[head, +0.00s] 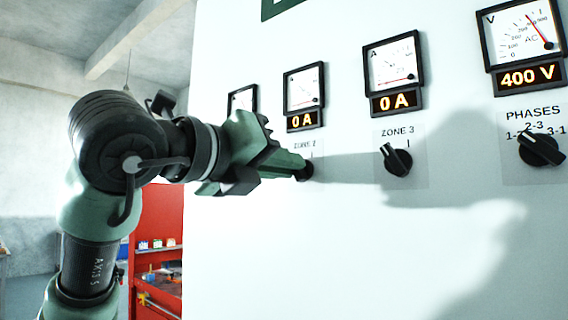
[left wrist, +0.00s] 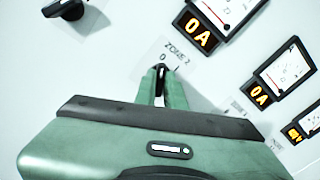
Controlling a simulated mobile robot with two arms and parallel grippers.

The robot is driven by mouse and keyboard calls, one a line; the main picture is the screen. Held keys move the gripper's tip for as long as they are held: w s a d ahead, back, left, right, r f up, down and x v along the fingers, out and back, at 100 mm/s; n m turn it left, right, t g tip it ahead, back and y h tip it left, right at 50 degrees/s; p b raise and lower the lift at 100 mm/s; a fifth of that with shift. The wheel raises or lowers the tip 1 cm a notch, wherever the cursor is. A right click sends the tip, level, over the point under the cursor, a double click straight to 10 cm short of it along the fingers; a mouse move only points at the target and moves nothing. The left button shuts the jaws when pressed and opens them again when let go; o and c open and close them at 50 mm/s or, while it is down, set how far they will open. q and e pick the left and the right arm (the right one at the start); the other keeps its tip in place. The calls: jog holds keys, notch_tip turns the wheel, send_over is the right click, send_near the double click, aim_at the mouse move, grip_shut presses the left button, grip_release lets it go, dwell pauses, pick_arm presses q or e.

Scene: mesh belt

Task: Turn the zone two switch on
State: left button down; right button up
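The zone two switch (left wrist: 160,75) is a dark rotary knob under a "ZONE 2" label with 0 and I marks in the left wrist view. In the head view its knob (head: 307,171) shows as a dark piece at the fingertips of my left gripper (head: 298,164), mostly hidden. In the left wrist view the two green fingers of my left gripper (left wrist: 162,84) lie on either side of the knob's handle and appear closed on it. The exact angle of the handle is hard to tell. The zone 2 display (head: 302,120) reads 0 A. My right gripper is not in view.
The zone 3 switch (head: 396,160) is right of it, its handle pointing up-left; its display (head: 396,102) reads 0 A. A phases switch (head: 541,149) and a 400 V display (head: 527,76) are farther right. A red cabinet (head: 158,225) stands behind my arm.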

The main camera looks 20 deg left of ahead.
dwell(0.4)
pick_arm(q)
jog(key=m+b, duration=0.1)
jog(key=m, duration=0.5)
jog(key=m+b, duration=0.1)
jog(key=m, duration=0.4)
jog(key=shift+s+d+m, duration=0.1)
jog(key=shift+d+m, duration=0.1)
jog(key=shift+m, duration=0.2)
dwell(0.4)
jog(key=c, duration=1.5)
grip_release()
